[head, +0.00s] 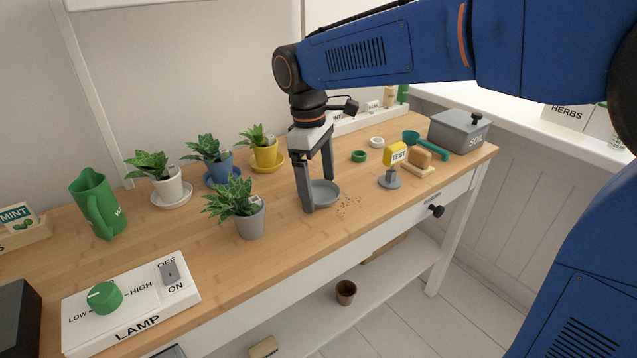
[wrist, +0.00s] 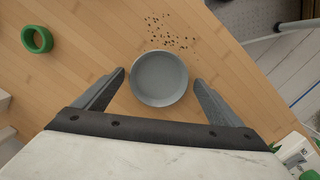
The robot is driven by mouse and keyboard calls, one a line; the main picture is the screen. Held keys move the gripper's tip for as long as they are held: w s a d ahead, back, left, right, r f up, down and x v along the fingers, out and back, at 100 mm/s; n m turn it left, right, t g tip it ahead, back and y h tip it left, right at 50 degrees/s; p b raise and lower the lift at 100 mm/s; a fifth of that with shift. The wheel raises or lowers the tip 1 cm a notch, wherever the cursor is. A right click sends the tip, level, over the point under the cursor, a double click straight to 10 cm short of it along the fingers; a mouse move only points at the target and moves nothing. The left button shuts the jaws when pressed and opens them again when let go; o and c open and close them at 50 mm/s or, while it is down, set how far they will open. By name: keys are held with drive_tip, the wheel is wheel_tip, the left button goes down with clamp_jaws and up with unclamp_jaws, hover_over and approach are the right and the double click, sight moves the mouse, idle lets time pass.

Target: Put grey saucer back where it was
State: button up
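The grey saucer (head: 325,192) lies flat on the wooden desk, and looks empty in the wrist view (wrist: 159,78). My gripper (head: 318,195) points down at it with fingers open. In the wrist view the two fingertips (wrist: 159,76) stand on either side of the saucer, with a visible gap at each side. The grey pot (head: 250,220) with a leafy plant stands to the left, directly on the desk with no saucer visible under it. A white pot (head: 168,187), a blue pot (head: 219,170) and a yellow pot (head: 265,154) stand on matching saucers behind it.
Spilled crumbs (head: 350,206) lie right of the saucer. The lamp panel (head: 130,302) and green jug (head: 98,203) are left. The desk's front edge is close.

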drive_tip(key=shift+r, duration=0.15)
wheel_tip(320, 180, up, 12)
drive_tip(key=a, duration=0.1)
drive_tip(key=shift+w+a, duration=0.2)
drive_tip(key=shift+w, duration=0.1)
drive_tip(key=s+d+f+m+t+y, duration=0.1)
drive_tip(key=s+d+f+m, duration=0.25)
drive_tip(key=d, duration=0.55)
drive_tip(key=s+d+f+m+t+y, duration=0.1)
drive_tip(key=s+d+f+m, duration=0.15)
drive_tip(key=s+d, duration=0.45)
drive_tip(key=s+d+f+m+t, duration=0.3)
drive_tip(key=s+d+f+m, duration=0.4)
drive_tip(key=s+d+f, duration=0.3)
wheel_tip(320, 180, down, 2)
drive_tip(key=shift+s+d+f+h, duration=0.1)
drive_tip(key=shift+s+d+h, duration=0.2)
drive_tip(key=shift+d, duration=0.95)
